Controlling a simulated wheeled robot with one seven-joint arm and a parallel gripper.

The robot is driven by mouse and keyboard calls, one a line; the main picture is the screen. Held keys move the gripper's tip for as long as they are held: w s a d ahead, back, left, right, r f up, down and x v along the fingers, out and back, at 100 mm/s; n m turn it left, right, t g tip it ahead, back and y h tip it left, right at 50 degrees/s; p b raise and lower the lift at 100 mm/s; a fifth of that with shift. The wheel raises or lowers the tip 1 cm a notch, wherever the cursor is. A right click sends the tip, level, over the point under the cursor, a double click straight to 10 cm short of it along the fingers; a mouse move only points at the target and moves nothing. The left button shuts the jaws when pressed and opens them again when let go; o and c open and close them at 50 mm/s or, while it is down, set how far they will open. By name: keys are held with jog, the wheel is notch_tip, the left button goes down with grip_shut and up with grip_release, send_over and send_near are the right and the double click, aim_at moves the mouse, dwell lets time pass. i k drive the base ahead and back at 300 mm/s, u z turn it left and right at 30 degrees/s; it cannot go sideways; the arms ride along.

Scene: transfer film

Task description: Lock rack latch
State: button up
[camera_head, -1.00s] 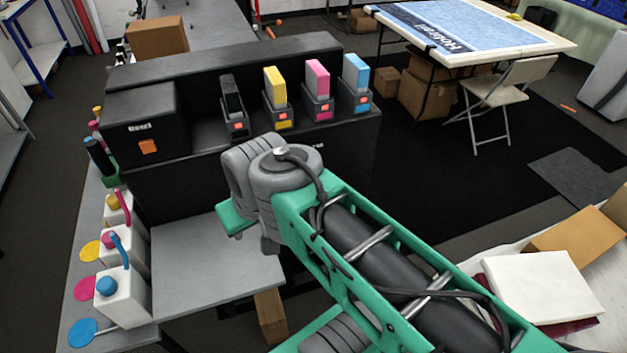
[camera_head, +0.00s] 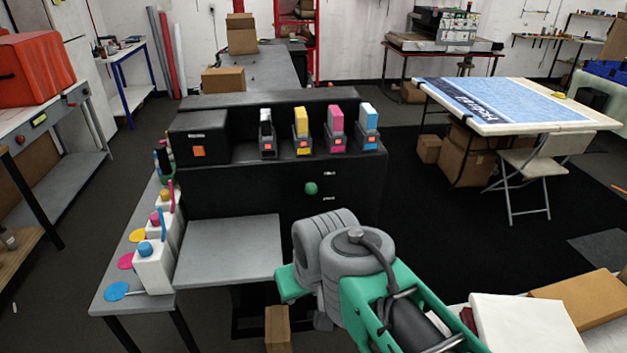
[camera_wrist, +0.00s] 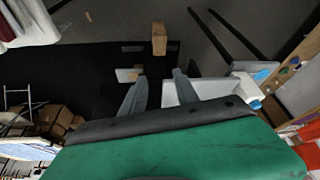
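A black printer (camera_head: 255,205) carries a row of upright ink cartridges: black-and-white (camera_head: 266,120), yellow (camera_head: 301,123), magenta (camera_head: 336,120) and cyan (camera_head: 368,118). Each sits in a dark holder with an orange tab on its front. I cannot tell for certain which part is the rack latch. My arm is in front of the printer at the lower right, apart from the cartridges. My gripper's fingers are hidden in the head view. In the wrist view my gripper (camera_wrist: 159,76) is open and empty.
A grey shelf (camera_head: 228,255) juts out at the printer's front left. White ink bottles (camera_head: 155,265) stand on a side table left of it. A cardboard box (camera_head: 277,328) is below. A white box (camera_head: 525,320) lies at lower right. Dark floor is open right of the printer.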

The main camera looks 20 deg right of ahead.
aim_at(311, 188)
jog(key=z, duration=0.25)
jog(key=i, duration=0.75)
jog(key=z, duration=0.2)
jog(key=k, duration=1.35)
jog(key=u, duration=0.45)
jog(key=i, duration=0.45)
jog(key=u, duration=0.55)
jog(key=i, duration=0.95)
jog(key=z, duration=0.5)
